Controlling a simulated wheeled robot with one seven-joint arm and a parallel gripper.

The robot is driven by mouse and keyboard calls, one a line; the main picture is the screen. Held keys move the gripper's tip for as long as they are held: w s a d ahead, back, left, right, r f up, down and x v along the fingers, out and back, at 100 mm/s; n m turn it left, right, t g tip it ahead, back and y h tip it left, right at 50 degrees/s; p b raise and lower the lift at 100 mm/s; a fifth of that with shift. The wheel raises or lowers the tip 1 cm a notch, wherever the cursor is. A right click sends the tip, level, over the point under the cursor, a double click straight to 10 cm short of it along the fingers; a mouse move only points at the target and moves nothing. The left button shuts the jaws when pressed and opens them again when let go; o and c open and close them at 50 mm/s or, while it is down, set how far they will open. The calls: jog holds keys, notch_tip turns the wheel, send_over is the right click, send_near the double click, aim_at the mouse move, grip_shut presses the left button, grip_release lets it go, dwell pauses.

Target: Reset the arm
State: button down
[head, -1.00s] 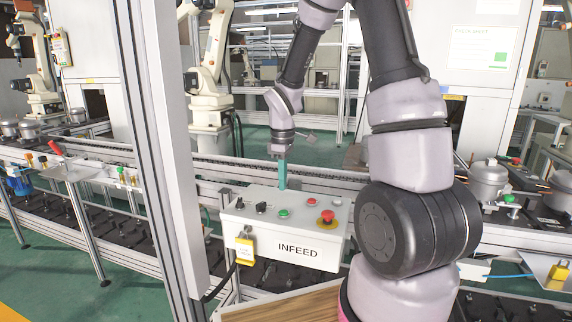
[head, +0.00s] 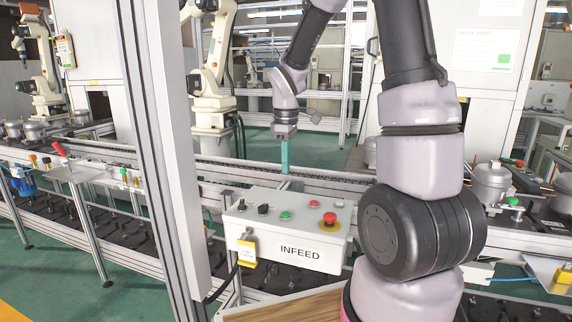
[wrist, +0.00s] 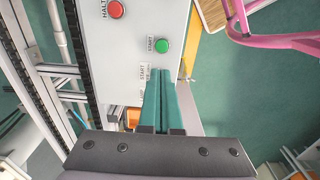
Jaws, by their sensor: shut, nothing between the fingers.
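My gripper (head: 285,172) hangs pointing down in the head view, its teal fingers together and empty. Its tips appear just above the back edge of the INFEED control box (head: 284,254). In the wrist view the two teal fingers (wrist: 160,72) lie side by side with nothing between them, over the panel. A green START button (wrist: 162,46) shows just beyond the tips, and a red HALT button (wrist: 116,9) lies at upper left. I see a gap between the fingers and the box in the head view.
A red mushroom button (head: 329,219) stands on the box's right side. A yellow padlock tag (head: 246,251) hangs on its front. The conveyor line (head: 330,178) runs behind it. A grey upright post (head: 165,150) stands at left. A metal pot (head: 490,186) sits at right.

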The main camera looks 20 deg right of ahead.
jog(key=s+d+r+m+t+y, duration=0.1)
jog(key=s+r+m+t, duration=0.6)
jog(key=s+r+m, duration=0.8)
jog(key=s+r+y, duration=0.1)
jog(key=s+r, duration=0.2)
jog(key=r, duration=0.1)
jog(key=shift+s+d+r, duration=0.3)
jog(key=shift+s+d, duration=0.05)
jog(key=shift+w, duration=0.1)
dwell(0.5)
